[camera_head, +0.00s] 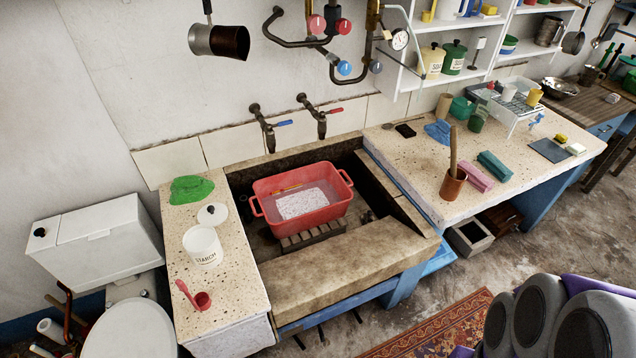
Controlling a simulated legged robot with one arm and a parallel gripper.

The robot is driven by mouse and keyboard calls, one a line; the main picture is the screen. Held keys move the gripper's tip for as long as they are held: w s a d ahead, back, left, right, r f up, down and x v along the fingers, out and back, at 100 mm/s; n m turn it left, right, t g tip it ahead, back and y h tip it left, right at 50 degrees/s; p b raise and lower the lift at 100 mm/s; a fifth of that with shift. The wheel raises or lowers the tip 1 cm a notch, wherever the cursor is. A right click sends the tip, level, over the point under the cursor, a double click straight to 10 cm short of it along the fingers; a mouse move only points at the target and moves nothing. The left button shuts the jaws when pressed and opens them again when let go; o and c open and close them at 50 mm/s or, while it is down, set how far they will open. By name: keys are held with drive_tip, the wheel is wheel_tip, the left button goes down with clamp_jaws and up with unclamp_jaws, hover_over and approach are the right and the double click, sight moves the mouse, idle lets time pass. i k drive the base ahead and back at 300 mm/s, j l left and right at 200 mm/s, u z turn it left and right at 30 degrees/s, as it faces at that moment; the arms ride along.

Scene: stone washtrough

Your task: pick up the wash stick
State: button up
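A wooden stick (453,150) stands nearly upright in a brown cup (452,187) on the right counter, near its front edge. It is the most stick-like thing in view and looks like the wash stick. Its lower end is hidden inside the cup. A thin orange, stick-like thing (286,189) also shows inside the red tub (303,221), beside a white speckled cloth or block; it is too small to tell what it is. My gripper's fingers are not in view.
The red tub sits in the stone trough (350,262). Pink (475,177) and teal (494,165) folded cloths lie right of the cup. A starch pot (203,246) and red scoop (202,300) are on the left counter. Grey and purple rounded parts (545,318) fill the lower right.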

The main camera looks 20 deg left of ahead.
sight(454, 129)
drive_tip(key=i+l+z, duration=0.2)
drive_tip(key=i+z, duration=0.2)
drive_tip(key=i+l+z, duration=0.1)
drive_tip(key=i+z, duration=0.25)
